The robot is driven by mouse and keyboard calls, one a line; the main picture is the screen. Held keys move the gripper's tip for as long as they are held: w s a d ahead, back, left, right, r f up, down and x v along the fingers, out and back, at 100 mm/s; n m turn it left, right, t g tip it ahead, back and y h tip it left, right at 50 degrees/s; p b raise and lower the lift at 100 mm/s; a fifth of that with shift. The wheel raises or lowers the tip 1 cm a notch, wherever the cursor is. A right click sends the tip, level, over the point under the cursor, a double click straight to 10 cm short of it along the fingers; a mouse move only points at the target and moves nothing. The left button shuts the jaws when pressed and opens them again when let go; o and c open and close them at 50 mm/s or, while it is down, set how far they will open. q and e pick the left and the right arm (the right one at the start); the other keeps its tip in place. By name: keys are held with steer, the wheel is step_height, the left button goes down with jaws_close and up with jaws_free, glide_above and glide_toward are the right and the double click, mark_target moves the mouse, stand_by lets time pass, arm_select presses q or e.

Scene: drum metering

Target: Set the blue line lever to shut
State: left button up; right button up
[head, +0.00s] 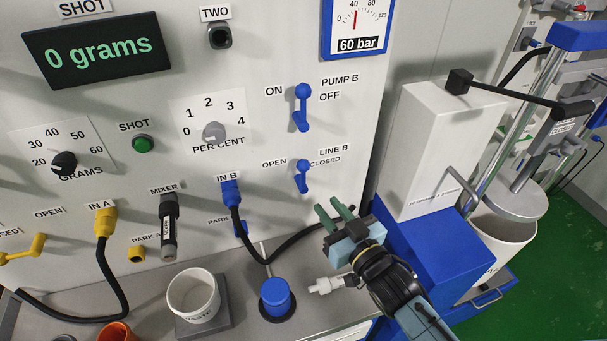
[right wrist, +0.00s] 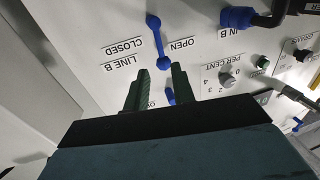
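The blue line lever (head: 302,177) is on the panel at the LINE B label, between OPEN on its left and CLOSED on its right. Its handle hangs roughly straight down. It also shows in the right wrist view (right wrist: 158,42), upside down, just beyond the fingertips. My right gripper (head: 332,211) is open, with green fingers apart and nothing between them. In the head view it is below and right of the lever, apart from it. My left gripper is not in view.
The blue PUMP B lever (head: 301,108) is above, partly hidden by my fingers in the right wrist view. The blue IN B plug (head: 231,193) and its black hose (head: 285,246) are left and below. A white and blue machine (head: 430,150) stands close on the right.

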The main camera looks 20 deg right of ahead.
mark_target(304, 178)
steer(key=x, duration=1.1)
steer(key=shift+w+a+p, duration=0.15)
steer(key=shift+w+p, duration=0.2)
steer(key=shift+p, duration=0.05)
jaws_close()
